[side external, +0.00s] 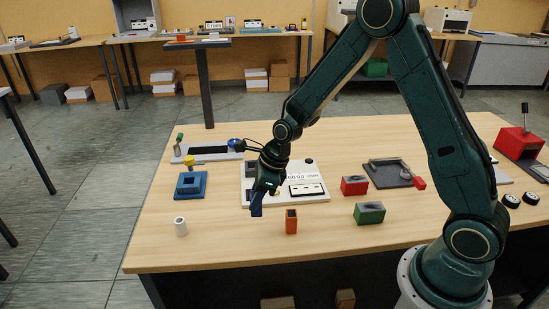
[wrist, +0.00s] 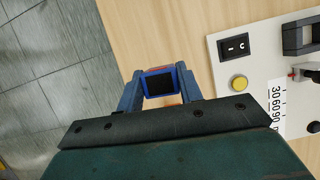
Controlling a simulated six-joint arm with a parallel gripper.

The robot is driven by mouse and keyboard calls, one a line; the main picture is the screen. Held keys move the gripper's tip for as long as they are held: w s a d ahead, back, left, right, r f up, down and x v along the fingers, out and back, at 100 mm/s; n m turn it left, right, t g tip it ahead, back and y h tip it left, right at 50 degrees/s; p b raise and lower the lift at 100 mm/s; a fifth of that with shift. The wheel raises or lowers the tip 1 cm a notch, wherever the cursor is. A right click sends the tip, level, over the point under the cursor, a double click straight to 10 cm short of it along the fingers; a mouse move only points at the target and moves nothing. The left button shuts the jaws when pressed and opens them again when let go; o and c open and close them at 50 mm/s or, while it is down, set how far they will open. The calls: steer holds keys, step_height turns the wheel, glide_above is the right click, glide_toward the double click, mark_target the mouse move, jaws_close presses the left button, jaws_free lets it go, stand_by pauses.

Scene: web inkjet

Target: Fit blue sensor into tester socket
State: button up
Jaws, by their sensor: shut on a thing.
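The blue sensor (wrist: 160,83) is a small blue-framed block with a black face, between the two fingers of my gripper in the wrist view. My gripper (side external: 257,205) points down and is shut on it, above the table at the front left of the tester. The white tester panel (side external: 318,178) lies flat on the table and also shows at the right of the wrist view (wrist: 260,60). It carries a black switch (wrist: 235,46), a yellow button (wrist: 239,82) and a grey block (wrist: 297,37). I cannot tell which part is the socket; my wrist hides part of the panel.
An orange block (side external: 291,222) stands in front of the tester. Red (side external: 354,186) and green (side external: 370,213) blocks are to its right, with a dark tray (side external: 396,175) behind. A blue fixture (side external: 191,186) and white cylinder (side external: 180,227) are at left. The front table strip is mostly clear.

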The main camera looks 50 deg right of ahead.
step_height(320, 180, up, 13)
stand_by(0.4)
stand_by(0.5)
steer(key=w+d+f, duration=0.3)
steer(key=w+d, duration=0.5)
steer(key=w, duration=0.3)
steer(key=w+d+f, duration=0.7)
steer(key=d+f, duration=0.3)
steer(key=f, duration=0.1)
steer(key=shift+d+n, duration=0.3)
steer(key=shift+n, duration=0.1)
steer(key=shift+w+f, duration=0.1)
steer(key=shift+f, duration=0.1)
steer(key=shift+f, duration=1.9)
steer(key=shift+f, duration=0.1)
